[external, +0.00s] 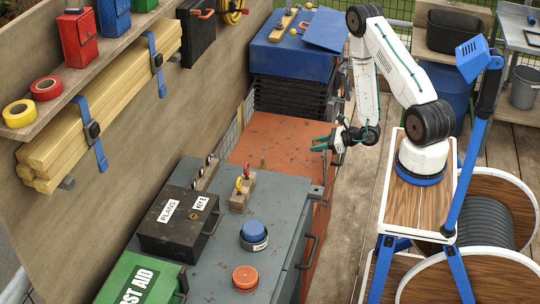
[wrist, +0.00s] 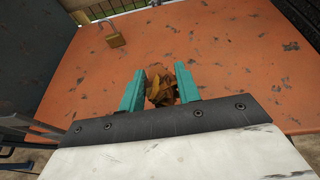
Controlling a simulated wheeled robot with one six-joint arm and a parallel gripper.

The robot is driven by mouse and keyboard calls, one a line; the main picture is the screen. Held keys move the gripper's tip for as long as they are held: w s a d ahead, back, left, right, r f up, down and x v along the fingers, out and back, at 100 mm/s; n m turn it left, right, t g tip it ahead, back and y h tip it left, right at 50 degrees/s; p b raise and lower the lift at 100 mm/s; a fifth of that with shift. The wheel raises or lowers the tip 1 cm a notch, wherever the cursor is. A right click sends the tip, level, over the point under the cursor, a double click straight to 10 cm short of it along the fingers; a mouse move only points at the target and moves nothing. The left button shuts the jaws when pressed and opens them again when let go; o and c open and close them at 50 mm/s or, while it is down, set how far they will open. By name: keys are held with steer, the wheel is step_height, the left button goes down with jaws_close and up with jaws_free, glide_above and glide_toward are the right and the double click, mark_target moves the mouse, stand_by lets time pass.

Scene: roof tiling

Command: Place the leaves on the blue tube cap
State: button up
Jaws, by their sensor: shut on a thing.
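My gripper (external: 322,143) is over the orange worktop in the external view. In the wrist view its teal fingers (wrist: 160,92) are shut on a clump of brown, dry leaves (wrist: 161,86). The leaves are too small to make out in the external view. The blue tube cap (external: 254,230) sits upright on the grey cabinet top, nearer the camera than my gripper and to its left. The cap is not in the wrist view.
An orange cap (external: 245,278) stands near the blue one. A black box (external: 178,222), a green first aid case (external: 137,281) and a small wooden block (external: 242,199) share the grey cabinet top (external: 285,196). A brass padlock (wrist: 113,36) lies on the orange worktop (wrist: 230,60).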

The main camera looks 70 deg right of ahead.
steer(key=w+a+r+n+y, duration=0.2)
steer(key=w+a+r, duration=0.2)
steer(key=w, duration=0.5)
steer(key=w+a+r+n+g+y, duration=0.1)
steer(key=w+a+r+n+y, duration=0.1)
steer(key=w+a+r, duration=0.5)
steer(key=w+a+r+n+g+y, duration=0.1)
steer(key=w+a+r+n+y, duration=0.2)
steer(key=a, duration=0.6)
steer(key=s+a+r+n+g+y, duration=0.25)
steer(key=a+r, duration=0.55)
steer(key=a, duration=0.4)
steer(key=s+a+r+n+g+y, duration=0.1)
steer(key=s+a+r+n+g, duration=0.15)
steer(key=a+r, duration=0.65)
steer(key=s+a+f+n+g+y, duration=0.1)
steer(key=s+a+f+n+g, duration=0.15)
steer(key=s+a, duration=0.7)
steer(key=s+a+f+n+g+y, duration=0.1)
steer(key=s+a+n+g, duration=0.25)
steer(key=s+a, duration=0.6)
glide_above(254, 223)
steer(key=shift+f+m, duration=0.4)
steer(key=shift+f, duration=1.9)
